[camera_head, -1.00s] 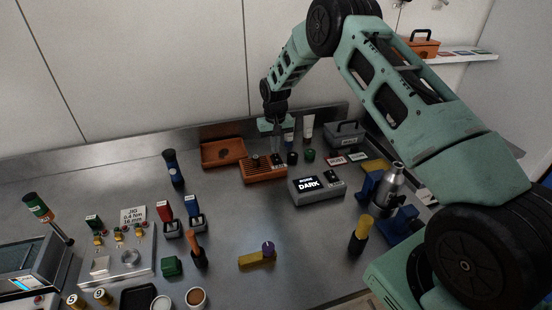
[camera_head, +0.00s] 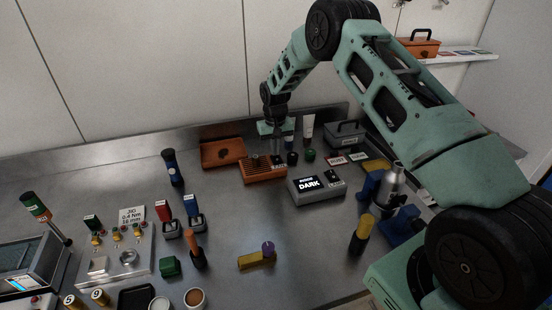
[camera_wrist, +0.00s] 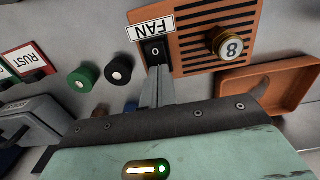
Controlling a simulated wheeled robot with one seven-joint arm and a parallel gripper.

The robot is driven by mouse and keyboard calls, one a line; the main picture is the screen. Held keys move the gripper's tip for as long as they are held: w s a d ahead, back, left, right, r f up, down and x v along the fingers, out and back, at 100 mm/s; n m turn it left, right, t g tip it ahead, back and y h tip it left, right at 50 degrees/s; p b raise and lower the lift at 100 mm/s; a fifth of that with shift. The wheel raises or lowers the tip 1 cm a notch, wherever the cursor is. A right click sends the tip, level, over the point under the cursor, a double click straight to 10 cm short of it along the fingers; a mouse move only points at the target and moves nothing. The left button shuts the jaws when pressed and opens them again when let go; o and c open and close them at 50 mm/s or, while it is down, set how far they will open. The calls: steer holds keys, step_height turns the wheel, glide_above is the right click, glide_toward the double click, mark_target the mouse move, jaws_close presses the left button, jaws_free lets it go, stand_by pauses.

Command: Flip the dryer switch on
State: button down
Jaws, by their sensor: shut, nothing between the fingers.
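The dryer is an orange slatted box (camera_head: 262,172) at the back middle of the bench; its slats also fill the top of the wrist view (camera_wrist: 197,50). A black rocker switch (camera_wrist: 155,48) marked O sits at its edge beside a white FAN label (camera_wrist: 151,28). My gripper (camera_wrist: 158,70) is shut and empty, its fingertips right at the switch's near edge. I cannot tell whether they touch it. In the head view my gripper (camera_head: 275,152) stands above the dryer's right end, where the switch is mostly hidden.
A brass piece marked 8 (camera_wrist: 231,43) stands on the dryer. An orange tray (camera_head: 222,152) lies behind left. Green (camera_wrist: 83,78) and black (camera_wrist: 118,70) capped bottles stand close beside my gripper. A box reading DARK (camera_head: 312,184) is in front right.

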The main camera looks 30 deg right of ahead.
steer(key=shift+f, duration=0.2)
steer(key=shift+r+p, duration=1.7)
steer(key=shift+r, duration=1.9)
steer(key=s+a+r+n+b, duration=0.2)
steer(key=s+a+r, duration=0.1)
steer(key=s+a, duration=0.35)
steer(key=s+a+r+n+y+b, duration=0.1)
steer(key=s+a+r, duration=0.35)
steer(key=a, duration=0.35)
steer(key=s+a+r+n+b, duration=0.2)
steer(key=s+a, duration=0.4)
steer(key=a, duration=0.1)
steer(key=s+a+n+b, duration=0.1)
steer(key=s+n+b, duration=0.2)
steer(key=s, duration=2.4)
steer(key=shift+s+a+r+n+b, duration=0.15)
steer(key=shift+s+a+n+b, duration=0.2)
steer(key=shift+n, duration=0.75)
